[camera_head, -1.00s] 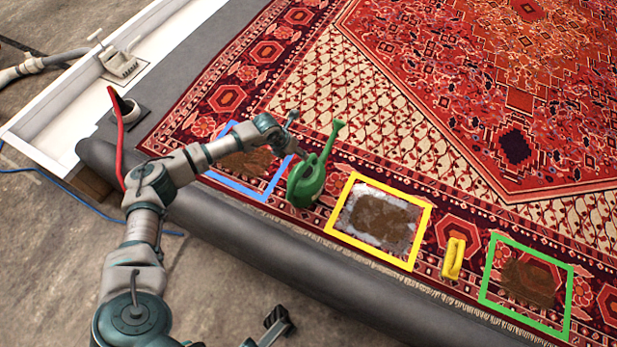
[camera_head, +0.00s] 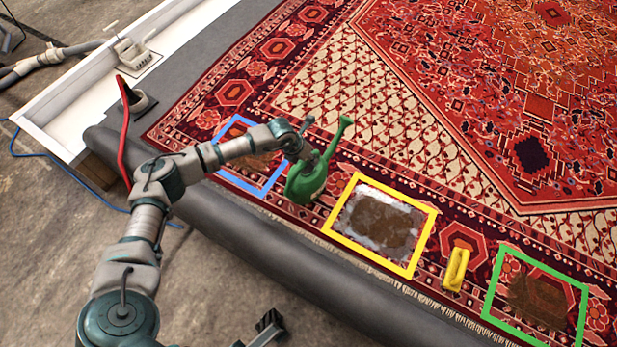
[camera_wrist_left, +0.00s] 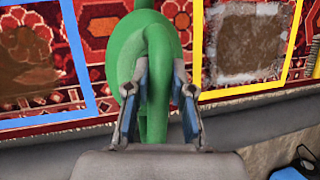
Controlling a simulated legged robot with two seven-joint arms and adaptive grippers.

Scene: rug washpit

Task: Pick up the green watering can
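The green watering can (camera_head: 307,184) stands upright on the patterned rug between the blue and yellow frames, its spout pointing up and away to the right. My left gripper (camera_head: 312,160) is at the can's handle in the head view. In the left wrist view the fingers (camera_wrist_left: 161,88) lie on both sides of the green handle (camera_wrist_left: 156,120) and look closed against it. The can's body (camera_wrist_left: 125,35) shows beyond the fingers. A dark end piece at the bottom edge of the head view looks like my right gripper (camera_head: 268,328); its fingers cannot be made out.
A blue frame (camera_head: 232,178), a yellow frame (camera_head: 338,241) and a green frame (camera_head: 535,335) surround brown stains on the rug. A yellow brush-like object (camera_head: 457,268) lies between the last two. A rolled dark edge (camera_head: 260,245) borders the rug; a white trough (camera_head: 70,110) stands at left.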

